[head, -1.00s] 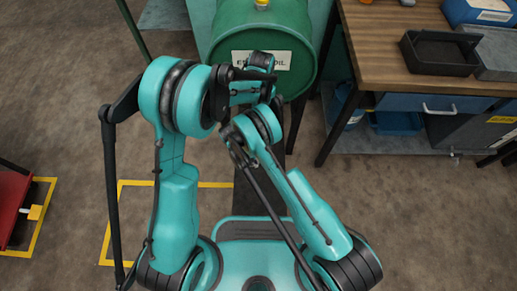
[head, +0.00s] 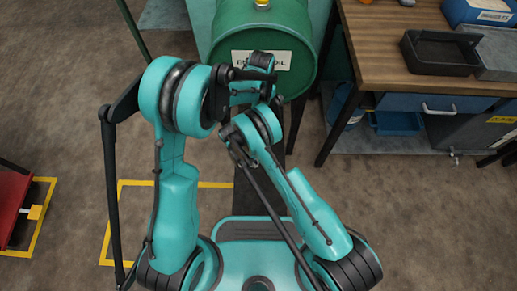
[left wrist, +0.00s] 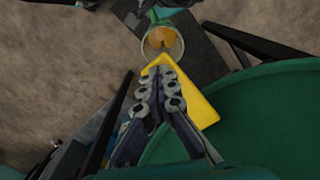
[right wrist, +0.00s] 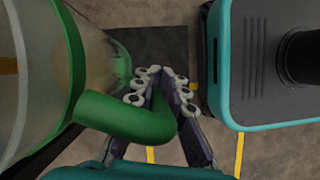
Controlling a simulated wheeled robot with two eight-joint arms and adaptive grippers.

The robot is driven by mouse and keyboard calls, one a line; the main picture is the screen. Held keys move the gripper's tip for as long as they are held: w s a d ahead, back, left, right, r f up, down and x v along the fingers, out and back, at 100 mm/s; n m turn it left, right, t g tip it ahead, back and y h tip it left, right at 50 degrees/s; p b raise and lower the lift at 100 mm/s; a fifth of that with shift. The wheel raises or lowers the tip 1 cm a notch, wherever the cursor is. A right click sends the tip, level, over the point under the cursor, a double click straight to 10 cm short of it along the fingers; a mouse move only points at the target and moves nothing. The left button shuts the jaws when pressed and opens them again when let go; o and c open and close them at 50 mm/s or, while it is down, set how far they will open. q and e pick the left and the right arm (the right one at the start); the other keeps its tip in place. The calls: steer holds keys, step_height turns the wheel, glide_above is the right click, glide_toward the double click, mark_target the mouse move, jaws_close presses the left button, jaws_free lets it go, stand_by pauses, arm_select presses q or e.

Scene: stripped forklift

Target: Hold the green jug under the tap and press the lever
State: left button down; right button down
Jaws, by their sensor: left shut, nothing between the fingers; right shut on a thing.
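The green drum (head: 240,35) with a white label (head: 270,60) lies ahead in the head view, partly behind my arms. In the left wrist view the yellow tap lever (left wrist: 197,108) lies under the closed fingertips of my left gripper (left wrist: 160,82); contact is hard to judge. The jug's open mouth (left wrist: 149,46) shows just beyond the lever's end, with amber colour inside. In the right wrist view my right gripper (right wrist: 160,85) is shut on the green handle (right wrist: 125,116) of the clear-walled jug (right wrist: 35,110). The head view hides the jug and lever behind my arms.
A wooden workbench (head: 375,45) with a black tray (head: 440,53) stands right of the drum. A red object (head: 12,205) sits at the left edge, near yellow floor lines. The floor on the left is mostly clear.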

arm_select(q)
steer(key=shift+r, duration=2.6)
steer(key=shift+f, duration=0.2)
steer(key=shift+r, duration=0.2)
stand_by(1.5)
steer(key=shift+f, duration=0.15)
stand_by(1.5)
stand_by(2.1)
